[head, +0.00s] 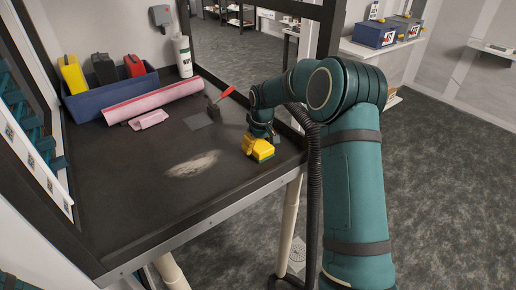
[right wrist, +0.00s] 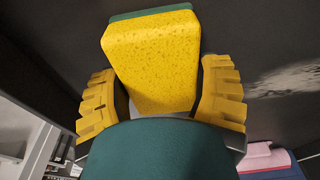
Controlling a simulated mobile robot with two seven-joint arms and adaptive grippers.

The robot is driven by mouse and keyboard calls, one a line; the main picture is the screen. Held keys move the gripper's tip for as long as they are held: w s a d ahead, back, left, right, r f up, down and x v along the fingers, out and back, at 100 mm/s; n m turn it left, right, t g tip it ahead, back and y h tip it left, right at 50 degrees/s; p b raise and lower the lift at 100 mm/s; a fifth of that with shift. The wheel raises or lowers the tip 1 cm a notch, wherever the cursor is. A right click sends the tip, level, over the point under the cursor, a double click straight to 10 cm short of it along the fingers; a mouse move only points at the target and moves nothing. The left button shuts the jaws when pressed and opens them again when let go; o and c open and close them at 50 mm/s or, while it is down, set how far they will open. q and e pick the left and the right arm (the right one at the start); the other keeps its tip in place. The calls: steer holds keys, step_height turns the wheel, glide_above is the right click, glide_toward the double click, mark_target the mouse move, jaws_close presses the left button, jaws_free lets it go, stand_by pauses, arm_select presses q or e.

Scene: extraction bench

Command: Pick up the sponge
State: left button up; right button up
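The sponge (head: 264,152) is a yellow block with a green layer, near the bench's right front edge in the head view. In the right wrist view its yellow face (right wrist: 152,62) fills the space between the fingers, with the green layer at the top edge. My right gripper (right wrist: 160,92) has ridged yellow fingers, one on each side of the sponge, and their tips appear to touch it. The gripper also shows in the head view (head: 256,143). I cannot tell whether the sponge rests on the bench or is slightly raised. My left gripper is out of view.
On the dark bench (head: 120,190), a blue bin (head: 88,105) with several bottles stands at the back left. A pink roll (head: 155,100), a small pink item (head: 149,120), a red-handled brush (head: 220,100) and a white bottle (head: 182,56) are nearby. A pale smear (head: 193,165) marks the bench.

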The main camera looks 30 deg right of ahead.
mark_target(258, 143)
stand_by(0.3)
step_height(258, 143, up, 10)
steer(key=shift+r+p, duration=0.1)
steer(key=shift+p, duration=0.45)
